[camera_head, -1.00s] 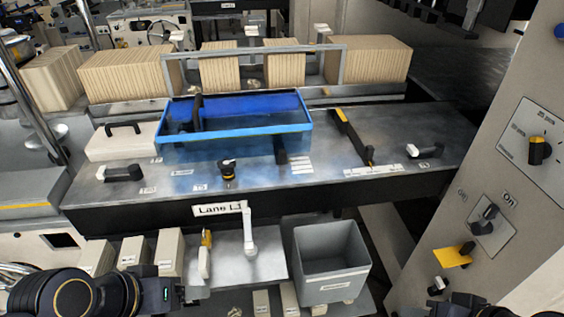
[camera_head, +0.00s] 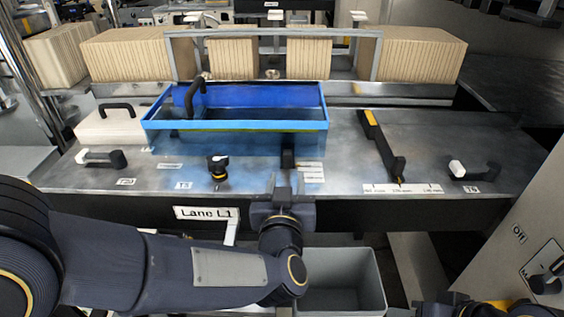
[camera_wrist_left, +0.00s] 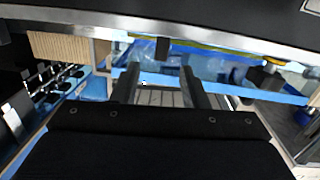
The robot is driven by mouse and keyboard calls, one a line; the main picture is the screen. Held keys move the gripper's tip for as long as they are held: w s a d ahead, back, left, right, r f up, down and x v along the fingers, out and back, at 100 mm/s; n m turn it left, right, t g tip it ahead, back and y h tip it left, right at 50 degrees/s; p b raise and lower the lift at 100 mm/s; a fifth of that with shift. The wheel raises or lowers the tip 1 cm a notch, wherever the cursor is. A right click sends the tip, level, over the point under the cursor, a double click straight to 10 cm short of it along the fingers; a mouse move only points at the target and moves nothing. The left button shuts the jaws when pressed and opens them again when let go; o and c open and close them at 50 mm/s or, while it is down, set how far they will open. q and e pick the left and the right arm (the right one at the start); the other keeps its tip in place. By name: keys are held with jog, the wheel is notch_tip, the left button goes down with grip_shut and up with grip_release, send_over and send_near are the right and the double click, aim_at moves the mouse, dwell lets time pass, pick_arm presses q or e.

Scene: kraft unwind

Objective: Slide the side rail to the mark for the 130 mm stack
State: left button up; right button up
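The side rail (camera_head: 376,138), a dark bar with a yellow top end and a black knob at its near end, stands on the right part of the metal bench. Its near end is by a white scale strip (camera_head: 403,188) with several printed marks, too small to read surely. My left gripper (camera_head: 284,188) is at the bench's front edge, left of the rail and apart from it. In the left wrist view its two fingers (camera_wrist_left: 162,85) are spread with nothing held between them. My right gripper (camera_head: 470,306) shows only partly at the bottom edge; its fingers are unclear.
A blue tray (camera_head: 235,140) sits left of the rail, with a black knob (camera_head: 218,166) and small labels before it. Black handles (camera_head: 478,170) stand at the bench ends. A grey bin (camera_head: 343,280) is below. Kraft stacks (camera_head: 422,58) line the back.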

aim_at(288, 159)
pick_arm(q)
jog(key=shift+w+d+t+y, duration=0.15)
jog(key=shift+t+y, duration=0.15)
jog(key=shift+y, duration=0.4)
jog(key=w, duration=0.7)
jog(key=shift+w+p, duration=0.15)
jog(key=shift+p, duration=0.25)
grip_shut()
